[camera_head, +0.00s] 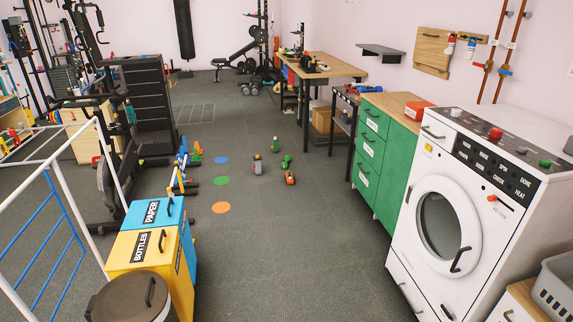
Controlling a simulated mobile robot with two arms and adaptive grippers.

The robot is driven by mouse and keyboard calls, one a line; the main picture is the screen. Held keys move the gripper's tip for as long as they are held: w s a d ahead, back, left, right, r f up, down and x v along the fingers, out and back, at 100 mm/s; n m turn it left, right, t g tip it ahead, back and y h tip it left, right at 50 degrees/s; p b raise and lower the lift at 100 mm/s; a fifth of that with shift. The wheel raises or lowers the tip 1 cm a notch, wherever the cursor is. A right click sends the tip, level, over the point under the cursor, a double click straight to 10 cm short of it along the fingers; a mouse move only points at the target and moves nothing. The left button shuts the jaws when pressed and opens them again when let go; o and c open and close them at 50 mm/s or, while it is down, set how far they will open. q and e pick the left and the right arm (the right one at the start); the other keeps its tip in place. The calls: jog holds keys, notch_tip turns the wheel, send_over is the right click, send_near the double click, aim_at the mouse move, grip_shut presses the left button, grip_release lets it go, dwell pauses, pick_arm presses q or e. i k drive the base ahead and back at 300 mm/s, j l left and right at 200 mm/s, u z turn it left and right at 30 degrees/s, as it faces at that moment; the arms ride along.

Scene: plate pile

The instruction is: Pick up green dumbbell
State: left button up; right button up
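Several small objects lie on the grey floor (280,245) in the middle distance. One of them is green (286,162) and looks like a small dumbbell, though it is too small to be sure. An orange-red one (290,178) lies just in front of it. A greyish one (257,167) is to its left, and another with some green (276,145) is behind it. Neither of my grippers shows in the head view.
Blue and yellow bins labelled PAPER (150,212) and BOTTLES (138,250) stand at the left front. A green cabinet (369,150) and a white washing machine (470,200) line the right. Flat coloured discs (221,207) lie left of centre. The central floor between is clear.

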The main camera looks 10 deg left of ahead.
aim_at(284, 166)
jog(key=i+j+u, duration=0.2)
jog(key=i, duration=0.2)
jog(key=i+u, duration=0.2)
jog(key=i, duration=0.25)
jog(key=i+j+u, duration=0.15)
jog(key=i, duration=3.6)
